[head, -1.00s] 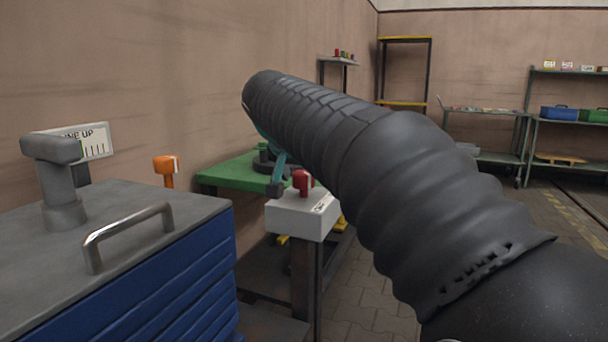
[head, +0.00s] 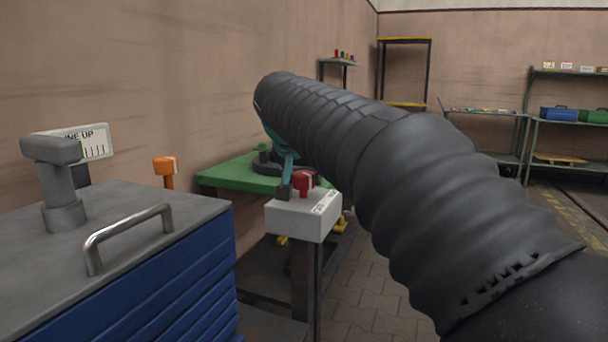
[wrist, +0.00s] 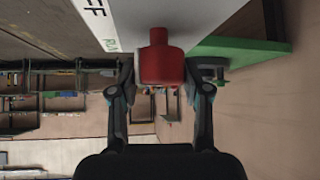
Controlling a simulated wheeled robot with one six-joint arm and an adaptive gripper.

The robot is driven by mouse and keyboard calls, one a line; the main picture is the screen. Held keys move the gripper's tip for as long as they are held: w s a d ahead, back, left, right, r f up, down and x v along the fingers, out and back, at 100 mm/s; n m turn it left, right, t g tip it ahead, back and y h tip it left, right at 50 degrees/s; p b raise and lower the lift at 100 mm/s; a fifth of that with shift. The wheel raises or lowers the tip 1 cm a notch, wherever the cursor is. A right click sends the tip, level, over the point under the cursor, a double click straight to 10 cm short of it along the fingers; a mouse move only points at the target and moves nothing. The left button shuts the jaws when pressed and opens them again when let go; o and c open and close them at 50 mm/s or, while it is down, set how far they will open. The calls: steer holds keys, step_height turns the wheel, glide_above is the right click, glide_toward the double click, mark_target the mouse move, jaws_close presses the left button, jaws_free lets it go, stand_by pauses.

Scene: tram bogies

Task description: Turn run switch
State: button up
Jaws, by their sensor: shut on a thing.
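The run switch is a red knob (head: 303,182) with a white mark, on a white box (head: 296,219) with lettering on its top. In the wrist view the red knob (wrist: 161,64) sits between the two fingers of my gripper (wrist: 163,78), and "FF" and part of a green word show on the box (wrist: 130,18). My gripper (head: 290,189) is shut on the knob. In the head view one dark finger shows at the knob's left side. The other finger is hidden there, and my arm covers much of the right.
A green-topped bench (head: 232,176) stands behind the box. A blue drawer cabinet (head: 190,275) with a metal handle (head: 127,234) is at the near left. An orange knob (head: 166,165) stands beyond it. Shelves (head: 485,110) line the back right; paved floor lies below.

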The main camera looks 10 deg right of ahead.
steer(key=n+y+p, duration=0.1)
steer(key=n+y, duration=0.2)
steer(key=shift+d+r+n+t, duration=0.1)
steer(key=shift+d+n+t, duration=0.05)
steer(key=shift+n+t, duration=0.25)
steer(key=n+y, duration=0.2)
steer(key=n, duration=0.1)
steer(key=shift+y, duration=0.3)
steer(key=n+y, duration=0.1)
steer(key=n, duration=0.1)
steer(key=n+g+y, duration=0.1)
steer(key=n+y, duration=0.1)
steer(key=shift+n+g, duration=0.3)
steer(key=shift+n+g+y, duration=0.7)
steer(key=shift+n+y, duration=0.2)
steer(key=shift+n, duration=0.6)
steer(key=o, duration=1.2)
steer(key=shift+c, duration=0.2)
